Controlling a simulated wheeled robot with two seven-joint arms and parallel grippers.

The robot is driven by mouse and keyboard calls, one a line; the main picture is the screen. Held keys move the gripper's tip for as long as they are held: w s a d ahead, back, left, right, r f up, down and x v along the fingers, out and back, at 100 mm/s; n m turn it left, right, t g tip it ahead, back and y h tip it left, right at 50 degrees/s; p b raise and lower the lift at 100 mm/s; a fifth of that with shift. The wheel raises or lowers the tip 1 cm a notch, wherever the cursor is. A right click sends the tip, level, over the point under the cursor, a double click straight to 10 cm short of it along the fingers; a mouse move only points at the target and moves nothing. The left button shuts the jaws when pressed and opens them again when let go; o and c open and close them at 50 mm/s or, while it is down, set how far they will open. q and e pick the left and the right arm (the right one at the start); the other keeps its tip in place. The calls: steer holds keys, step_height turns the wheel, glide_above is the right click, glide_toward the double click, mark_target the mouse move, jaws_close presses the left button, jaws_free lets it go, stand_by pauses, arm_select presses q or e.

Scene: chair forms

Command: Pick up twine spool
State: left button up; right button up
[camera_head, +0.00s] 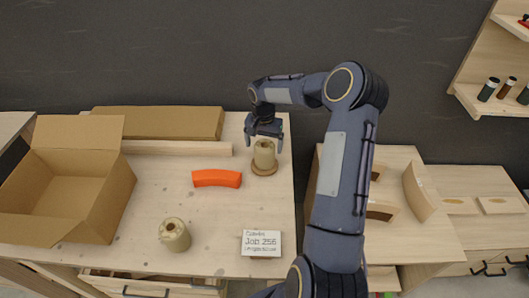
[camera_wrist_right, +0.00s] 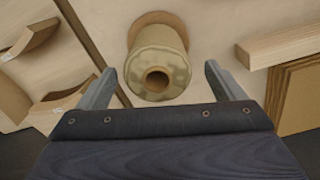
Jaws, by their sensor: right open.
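A beige twine spool (camera_head: 264,154) stands upright on a round brown base (camera_head: 264,168) near the right side of the table. It also shows in the right wrist view (camera_wrist_right: 157,62), with its hollow core facing the camera. My right gripper (camera_head: 264,146) is above the spool, pointing down. In the wrist view its two fingers (camera_wrist_right: 158,84) are spread wide, with the spool just beyond and between them, not gripped. A second beige spool (camera_head: 174,235) stands near the table's front edge. My left gripper is not in view.
An orange curved block (camera_head: 217,178) lies left of the spool. An open cardboard box (camera_head: 70,180) stands at the left. A wooden bar (camera_head: 178,148) and a flat carton (camera_head: 160,122) lie at the back. A Job 256 card (camera_head: 261,243) is in front.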

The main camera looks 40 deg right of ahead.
steer(key=shift+s+f+p, duration=0.1)
steer(key=shift+f+p, duration=0.55)
steer(key=shift+f, duration=1.65)
steer(key=c, duration=1.1)
steer(key=shift+r, duration=0.15)
steer(key=shift+c, duration=0.2)
